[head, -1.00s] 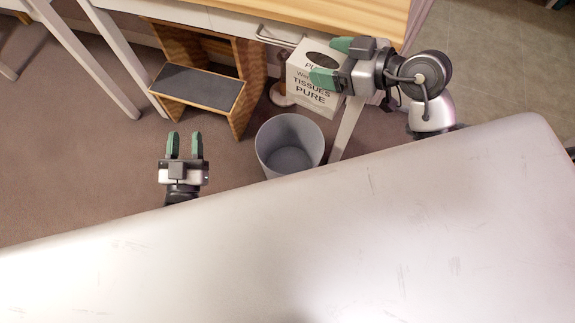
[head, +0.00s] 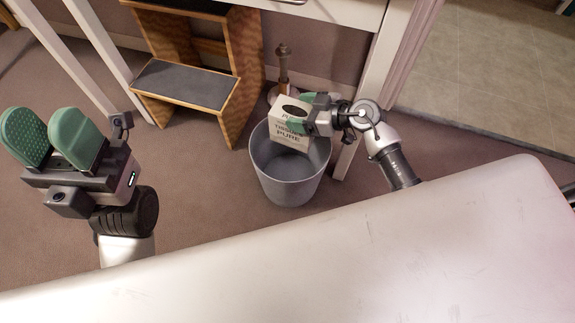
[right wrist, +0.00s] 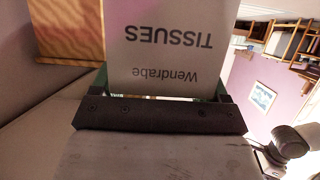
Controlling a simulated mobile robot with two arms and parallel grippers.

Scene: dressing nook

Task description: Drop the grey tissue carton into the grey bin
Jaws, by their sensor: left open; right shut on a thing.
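The tissue carton (head: 289,131), pale grey with dark lettering and a dark oval opening on top, is held by my right gripper (head: 306,113). It appears over the back part of the grey bin's mouth, slightly tilted; I cannot tell whether its lower edge is below the rim. The grey bin (head: 287,187) stands upright on the floor. In the right wrist view the carton (right wrist: 165,50) fills the space between the fingers, its lettering upside down. My left gripper (head: 48,137) is open and empty at the left, with green finger pads, well away from the bin.
A wooden step stool (head: 188,84) with dark treads stands left of the bin. A white table leg (head: 372,85) is just right of it. A wooden stand (head: 283,65) is behind. Brown carpet is clear between my left gripper and the bin.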

